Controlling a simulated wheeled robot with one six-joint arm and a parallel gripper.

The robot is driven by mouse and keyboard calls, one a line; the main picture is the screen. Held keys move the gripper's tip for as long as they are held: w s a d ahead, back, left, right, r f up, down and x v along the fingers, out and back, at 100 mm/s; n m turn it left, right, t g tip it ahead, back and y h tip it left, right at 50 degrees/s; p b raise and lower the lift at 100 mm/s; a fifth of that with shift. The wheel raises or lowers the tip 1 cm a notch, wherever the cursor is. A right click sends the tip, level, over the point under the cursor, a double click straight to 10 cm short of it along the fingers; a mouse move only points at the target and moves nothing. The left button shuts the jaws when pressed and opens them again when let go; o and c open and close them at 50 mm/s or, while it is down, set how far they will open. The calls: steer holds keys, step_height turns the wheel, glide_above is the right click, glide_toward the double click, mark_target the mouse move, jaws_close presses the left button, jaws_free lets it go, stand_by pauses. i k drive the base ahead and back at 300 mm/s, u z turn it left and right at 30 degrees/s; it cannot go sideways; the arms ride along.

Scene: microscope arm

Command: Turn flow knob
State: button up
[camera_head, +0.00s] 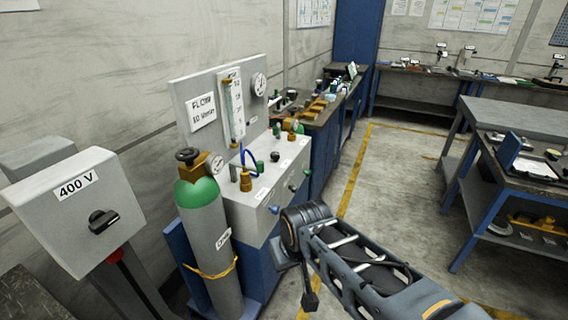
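The gas panel (182,93) is a grey upright board with a label, and it stands at left of centre. A clear flowmeter tube (236,108) and a round gauge (259,84) are fixed to it. A small dark knob sits at the foot of the tube. The grey box (250,212) below has a blue knob (273,209), a grey knob (291,188) and a green knob (306,172) on its front. I cannot tell which is the flow knob. My arm reaches in from the lower right, its dark joint just right of the box. My gripper's fingers cannot be made out.
A green-topped gas cylinder (212,245) with a regulator stands in front of the box. A grey 400 V switch box (78,212) is at the left. A workbench (325,125) continues behind. Open floor (385,190) lies to the right, before another bench (515,118).

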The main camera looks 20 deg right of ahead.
mark_target(275, 155)
steer(key=u, duration=0.15)
steer(key=k, duration=0.5)
steer(key=z, duration=1.15)
steer(key=i, duration=1.5)
steer(key=u, duration=0.8)
steer(key=i, duration=0.45)
steer(key=u, duration=0.45)
